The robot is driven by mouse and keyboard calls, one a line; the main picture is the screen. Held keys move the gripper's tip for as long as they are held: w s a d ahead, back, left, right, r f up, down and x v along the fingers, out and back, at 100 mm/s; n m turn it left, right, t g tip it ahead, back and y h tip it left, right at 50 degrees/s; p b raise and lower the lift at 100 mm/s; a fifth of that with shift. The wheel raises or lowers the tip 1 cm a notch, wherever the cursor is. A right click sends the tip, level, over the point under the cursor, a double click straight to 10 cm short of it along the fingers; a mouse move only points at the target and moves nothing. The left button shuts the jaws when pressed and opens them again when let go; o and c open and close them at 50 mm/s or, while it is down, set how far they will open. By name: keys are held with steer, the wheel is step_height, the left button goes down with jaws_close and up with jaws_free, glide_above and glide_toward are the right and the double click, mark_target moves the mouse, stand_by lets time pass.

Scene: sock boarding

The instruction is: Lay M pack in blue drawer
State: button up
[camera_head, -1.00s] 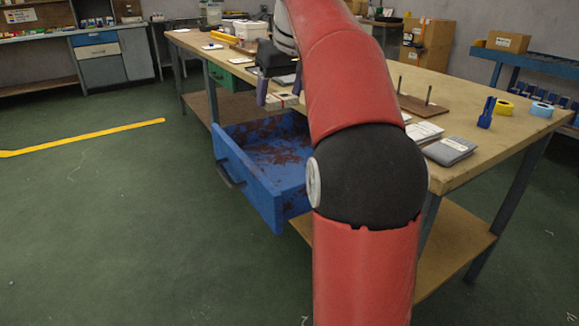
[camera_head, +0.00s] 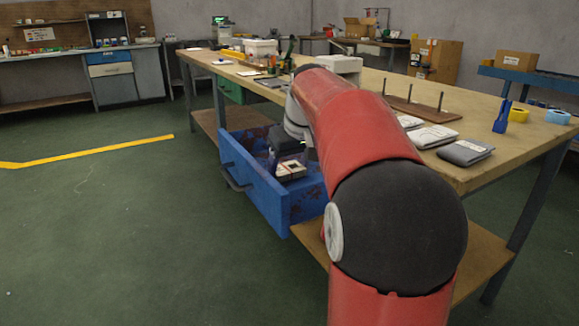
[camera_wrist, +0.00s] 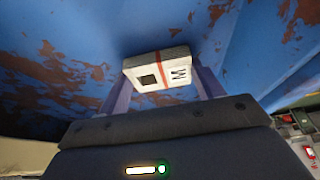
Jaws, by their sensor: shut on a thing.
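The M pack (camera_wrist: 160,71) is a small white pack with a red band, a dark square and a letter M. It sits between the two fingers of my gripper (camera_wrist: 160,80) in the wrist view. The blue drawer (camera_head: 258,188) stands pulled out from under the workbench, with worn brown patches inside. In the head view my gripper (camera_head: 290,160) is inside the drawer's opening, shut on the M pack (camera_head: 291,170). I cannot tell whether the pack touches the drawer floor. My arm hides the drawer's right part.
The wooden workbench (camera_head: 400,93) holds grey and white packs (camera_head: 465,152), a board with upright pegs (camera_head: 425,108), a blue stand (camera_head: 502,117) and tape rolls (camera_head: 518,115). A green drawer (camera_head: 230,88) is beyond the blue one. The floor to the left is clear.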

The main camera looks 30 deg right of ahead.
steer(key=o, duration=1)
steer(key=shift+f, duration=0.1)
steer(key=shift+r, duration=0.3)
steer(key=p+v, duration=0.2)
steer(key=v, duration=0.9)
steer(key=shift+s+r+p, duration=0.25)
steer(key=shift+r+p, duration=0.1)
